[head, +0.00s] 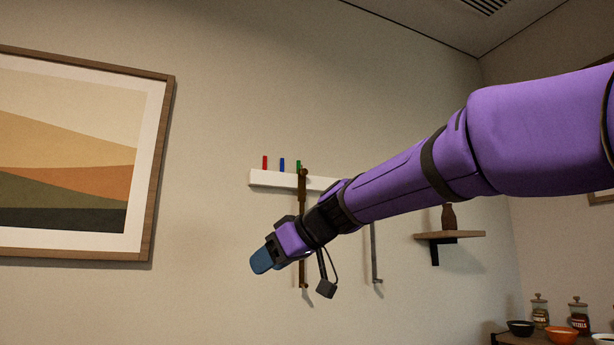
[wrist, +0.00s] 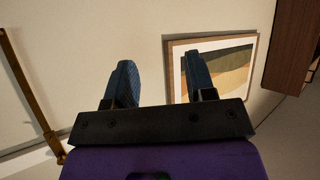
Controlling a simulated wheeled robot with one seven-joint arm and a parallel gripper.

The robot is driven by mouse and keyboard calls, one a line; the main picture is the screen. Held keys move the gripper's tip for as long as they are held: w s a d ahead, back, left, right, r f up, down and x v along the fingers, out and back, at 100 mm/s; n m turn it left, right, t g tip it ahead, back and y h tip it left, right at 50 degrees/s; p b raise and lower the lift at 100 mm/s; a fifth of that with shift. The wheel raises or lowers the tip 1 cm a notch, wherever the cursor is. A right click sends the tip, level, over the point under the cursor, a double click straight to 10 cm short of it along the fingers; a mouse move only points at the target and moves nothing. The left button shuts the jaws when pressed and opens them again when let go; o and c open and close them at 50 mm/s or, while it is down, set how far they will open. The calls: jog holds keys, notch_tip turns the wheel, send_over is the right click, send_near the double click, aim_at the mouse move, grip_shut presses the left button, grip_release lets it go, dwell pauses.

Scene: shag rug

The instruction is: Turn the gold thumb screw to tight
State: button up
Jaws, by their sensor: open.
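No gold thumb screw can be made out clearly in either view. A dark gold-brown upright bar (head: 303,205) hangs at the white wall rail (head: 270,181), partly hidden behind my arm. A similar brown bar (wrist: 30,90) slants down the left edge of the wrist view, with a small end piece at its foot. My gripper (head: 262,262) is in front of the wall, left of the bar's lower part in the head view. In the wrist view, its two blue fingers (wrist: 157,80) are wide apart with nothing between them.
Red (head: 265,162), blue (head: 282,165) and green (head: 298,167) pegs stand on the rail. A grey bar (head: 375,252) hangs further right. A framed picture (head: 155,165) is on the left wall. A small shelf (head: 460,237) holds a brown bottle. Jars and bowls (head: 560,333) stand lower right.

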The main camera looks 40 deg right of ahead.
jog(key=w+d+r+n+t, duration=0.1)
jog(key=w+d+r+t, duration=0.2)
jog(key=w+d+r, duration=0.3)
jog(key=n+t+h, duration=0.3)
jog(key=t+h, duration=0.1)
jog(key=t, duration=0.3)
send_near(305, 172)
jog(key=x, duration=0.9)
jog(key=shift+n, duration=0.3)
jog(key=c, duration=0.9)
